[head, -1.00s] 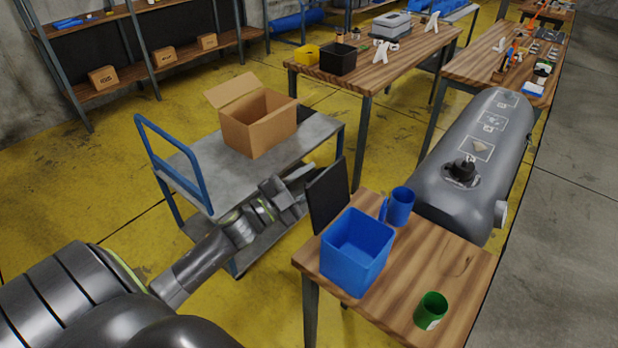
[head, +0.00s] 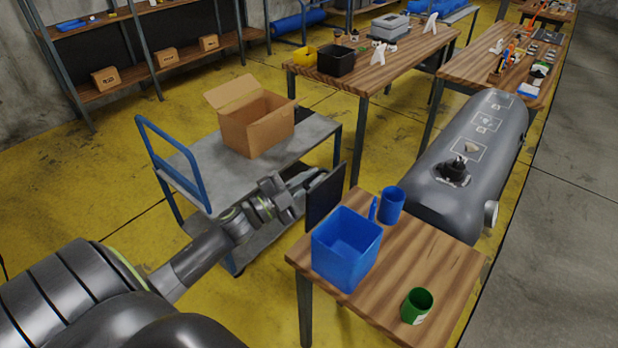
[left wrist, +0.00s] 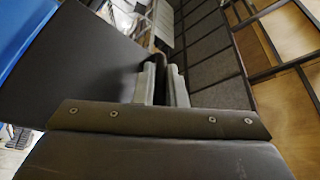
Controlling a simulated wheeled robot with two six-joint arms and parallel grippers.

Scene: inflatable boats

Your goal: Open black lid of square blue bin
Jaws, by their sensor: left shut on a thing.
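The square blue bin (head: 350,268) stands on the wooden table, its top open. Its black lid (head: 326,200) stands upright along the bin's left far side. My left gripper (head: 310,182) is at the lid's outer left side, near its upper edge. In the left wrist view the blue bin (left wrist: 18,32) shows at the upper left corner and the lid (left wrist: 95,60) fills the left. The two grey fingers of my left gripper (left wrist: 164,84) are shut on the lid's edge. My right gripper is not in view.
The wooden table (head: 385,290) also bears a blue cup (head: 392,205) and a green cup (head: 416,306). A cart (head: 190,170) with a cardboard box (head: 257,125) stands at the left behind my arm. A large grey inflatable (head: 470,150) lies behind the table.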

